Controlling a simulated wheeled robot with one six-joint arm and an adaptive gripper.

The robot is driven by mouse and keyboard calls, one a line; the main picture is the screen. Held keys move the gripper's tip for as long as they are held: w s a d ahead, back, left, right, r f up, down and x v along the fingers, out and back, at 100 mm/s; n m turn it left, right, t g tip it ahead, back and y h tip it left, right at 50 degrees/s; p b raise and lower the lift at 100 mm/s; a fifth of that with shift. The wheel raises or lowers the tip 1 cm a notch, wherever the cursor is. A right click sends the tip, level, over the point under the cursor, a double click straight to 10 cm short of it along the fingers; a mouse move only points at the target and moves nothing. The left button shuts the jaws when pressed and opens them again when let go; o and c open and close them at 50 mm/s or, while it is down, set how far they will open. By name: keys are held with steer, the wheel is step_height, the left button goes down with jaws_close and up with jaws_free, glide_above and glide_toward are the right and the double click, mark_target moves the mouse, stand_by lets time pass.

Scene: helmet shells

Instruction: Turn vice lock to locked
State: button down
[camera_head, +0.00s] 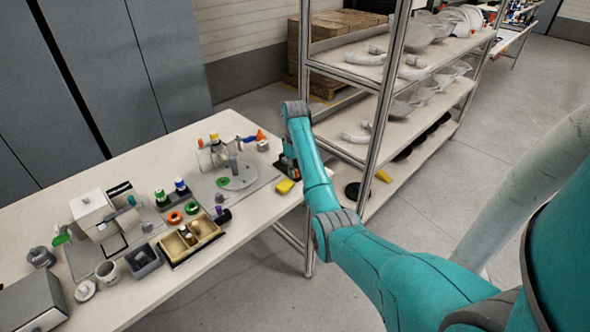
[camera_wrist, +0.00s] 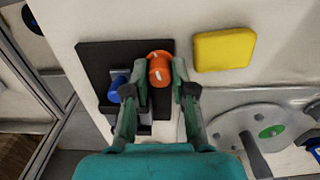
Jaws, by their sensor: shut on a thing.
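In the wrist view, an orange round knob (camera_wrist: 160,62), which looks like the vice lock, sits on a black base plate (camera_wrist: 97,62). It has a short white mark on its face; I cannot tell from this whether it stands at locked. My gripper (camera_wrist: 160,78) has one finger on each side of the knob and is shut on it. A blue knob (camera_wrist: 118,84) lies just left of the left finger. In the head view, my arm reaches to the right end of the table and largely hides the vice (camera_head: 286,167).
A yellow block (camera_wrist: 224,50) lies right of the black plate. A grey plate with a round disc (camera_wrist: 240,120) is close by at lower right. The table (camera_head: 170,155) holds many small items further left. A metal shelf rack (camera_head: 385,100) stands right beside my arm.

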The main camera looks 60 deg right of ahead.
steer(key=m, duration=1.2)
stand_by(0.5)
steer(key=c, duration=1.2)
jaws_free()
